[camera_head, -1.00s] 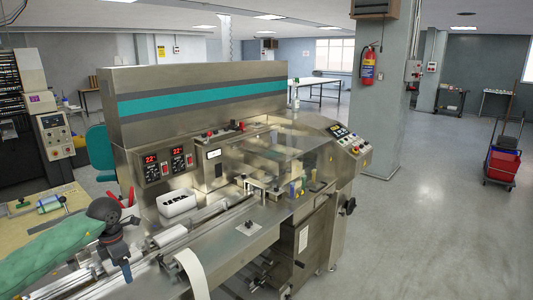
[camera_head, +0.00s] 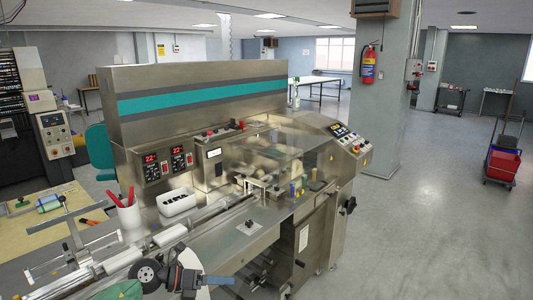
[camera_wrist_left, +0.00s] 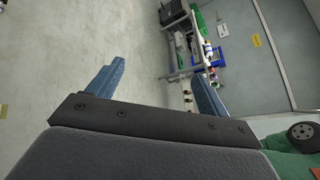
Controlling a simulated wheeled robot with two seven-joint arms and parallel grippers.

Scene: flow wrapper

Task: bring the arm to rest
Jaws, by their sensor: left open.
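My left gripper (camera_head: 205,280) is low in the head view, near the bottom edge, in front of the flow wrapper (camera_head: 200,92). In the left wrist view its two blue fingers stand wide apart (camera_wrist_left: 157,78), with nothing between them but pale floor farther off. It is open and empty and touches nothing that I can see. Part of my left arm, with a green sleeve, shows at the bottom of the head view. My right gripper is not in view.
A workbench (camera_head: 68,222) is at the left. A red mop bucket (camera_head: 504,164) stands on open floor at the right.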

